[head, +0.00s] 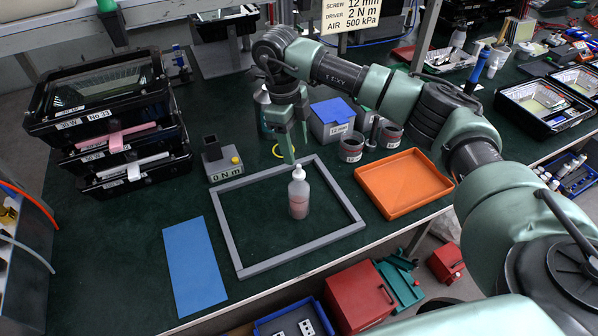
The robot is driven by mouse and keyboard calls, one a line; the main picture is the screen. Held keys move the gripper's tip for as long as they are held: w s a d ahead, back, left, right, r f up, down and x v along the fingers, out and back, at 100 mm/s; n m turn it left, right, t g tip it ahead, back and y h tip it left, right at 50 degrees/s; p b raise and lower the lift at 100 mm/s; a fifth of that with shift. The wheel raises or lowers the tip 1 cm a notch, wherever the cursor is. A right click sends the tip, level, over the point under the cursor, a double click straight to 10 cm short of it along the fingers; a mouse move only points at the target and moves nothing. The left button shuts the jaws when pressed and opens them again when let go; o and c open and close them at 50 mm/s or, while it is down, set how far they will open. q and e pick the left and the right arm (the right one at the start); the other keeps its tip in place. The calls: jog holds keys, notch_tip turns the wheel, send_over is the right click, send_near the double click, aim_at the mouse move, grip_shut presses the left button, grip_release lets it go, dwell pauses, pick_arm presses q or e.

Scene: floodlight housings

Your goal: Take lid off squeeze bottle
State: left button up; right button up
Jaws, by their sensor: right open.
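The squeeze bottle (299,198) stands upright on the green bench top, inside a grey rectangular frame (232,240). It is translucent with pinkish contents low down, and its white lid (298,173) is on top. My right gripper (293,148) points down just above and behind the bottle in the picture. Its green fingers are open, with nothing seen between them. One fingertip appears close to the lid; I cannot tell whether they touch. My left gripper is not in view.
A blue mat (194,265) lies left of the frame, and an orange tray (403,183) lies right. Stacked black housings (100,110) stand at the left. A torque tester (221,160), a grey bin with blue lid (333,120) and small tins (352,147) stand behind.

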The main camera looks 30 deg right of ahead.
aim_at(299, 167)
jog(key=f+p, duration=0.1)
jog(key=f, duration=0.1)
jog(key=f+p, duration=0.1)
jog(key=f, duration=0.1)
jog(key=s+f+p, duration=0.1)
jog(key=f, duration=0.1)
jog(key=shift+d+f, duration=0.25)
jog(key=shift+d, duration=0.05)
jog(key=shift+f, duration=0.35)
grip_shut()
